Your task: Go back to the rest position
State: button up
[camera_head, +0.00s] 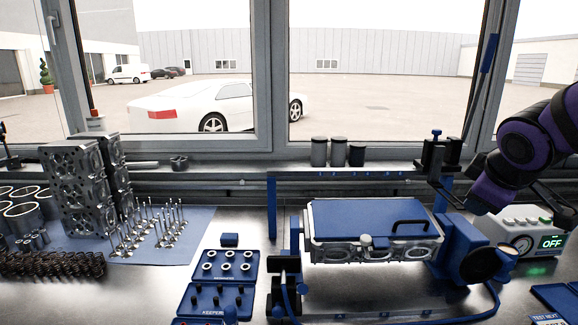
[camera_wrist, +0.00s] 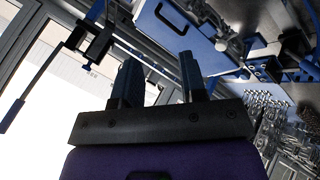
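My gripper (camera_wrist: 160,75) shows in the wrist view with its two dark fingers apart and nothing between them. Its purple body fills the bottom of that view. In the head view my purple and black arm (camera_head: 540,140) is folded at the right edge, above the grey tester; I cannot make out the fingers there. The engine head fixture with its blue plate (camera_head: 370,218) and black handle stands left of my arm. The blue plate (camera_wrist: 180,22) also shows beyond the fingers in the wrist view, apart from them.
A grey tester (camera_head: 522,236) reading OFF sits below my arm. A black clamp with a blue knob (camera_head: 437,155) stands by the window. Cylinder heads (camera_head: 75,190), valves (camera_head: 150,228), springs (camera_head: 50,264) and a blue keeper tray (camera_head: 228,268) occupy the left bench.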

jog(key=s+a+r+m+g+y, duration=0.1)
jog(key=s+m, duration=0.3)
jog(key=s, duration=0.4)
jog(key=s+a+r+m+g+y, duration=0.1)
jog(key=s+a+r+m, duration=0.1)
jog(key=s, duration=0.6)
jog(key=shift+a+r+m, duration=0.2)
jog(key=shift+a+m, duration=0.65)
jog(key=shift+m, duration=0.35)
